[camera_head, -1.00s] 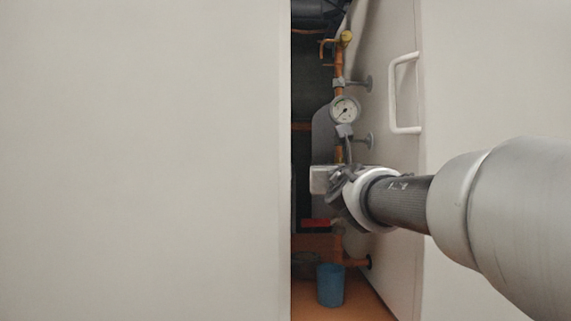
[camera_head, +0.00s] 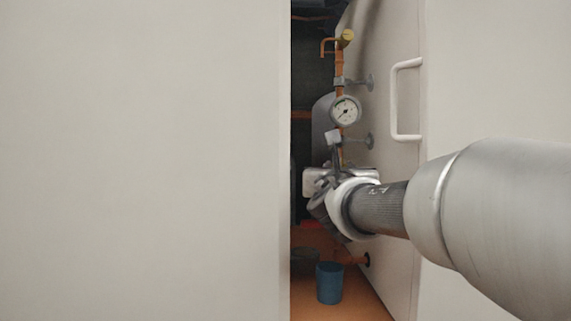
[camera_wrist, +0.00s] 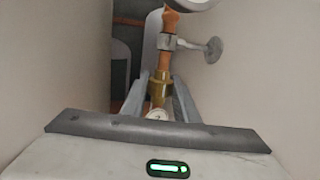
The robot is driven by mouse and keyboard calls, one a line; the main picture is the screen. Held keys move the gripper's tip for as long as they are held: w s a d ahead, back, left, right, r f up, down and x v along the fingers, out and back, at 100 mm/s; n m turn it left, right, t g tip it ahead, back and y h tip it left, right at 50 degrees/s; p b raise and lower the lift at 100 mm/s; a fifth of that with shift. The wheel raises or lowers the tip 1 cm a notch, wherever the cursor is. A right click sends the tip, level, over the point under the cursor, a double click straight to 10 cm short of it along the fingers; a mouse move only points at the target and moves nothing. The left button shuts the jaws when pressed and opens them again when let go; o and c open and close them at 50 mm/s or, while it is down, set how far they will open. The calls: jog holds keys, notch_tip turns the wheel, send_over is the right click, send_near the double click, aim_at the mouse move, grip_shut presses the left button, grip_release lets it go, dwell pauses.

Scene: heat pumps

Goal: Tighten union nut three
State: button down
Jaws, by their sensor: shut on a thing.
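A brass union nut (camera_wrist: 161,90) sits on the copper-coloured vertical pipe in the wrist view. My gripper (camera_wrist: 160,77) has one grey finger on each side of the nut and is shut on it. I cannot read which number this nut has. In the head view my gripper (camera_head: 325,182) is at the pipe below the gauge, turned at an angle, and it hides the nut. A small white round face (camera_wrist: 157,115) shows below the nut, between the fingers.
The pipe runs in a narrow gap between a large pale panel (camera_head: 140,160) and a wall with a white handle (camera_head: 396,100). A round gauge (camera_head: 345,110) and a yellow-capped valve (camera_head: 347,37) are above. A blue bucket (camera_head: 330,283) stands on the orange floor.

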jog(key=shift+p, duration=0.35)
jog(key=c, duration=1.4)
grip_release()
jog(key=shift+o, duration=0.2)
jog(key=shift+f+b, duration=0.25)
jog(key=shift+b, duration=0.65)
jog(key=n+y+b, duration=0.1)
jog(key=y+b, duration=0.1)
jog(key=b, duration=0.2)
jog(key=shift+r+b, duration=0.15)
jog(key=shift+b, duration=0.45)
jog(key=shift+r, duration=0.1)
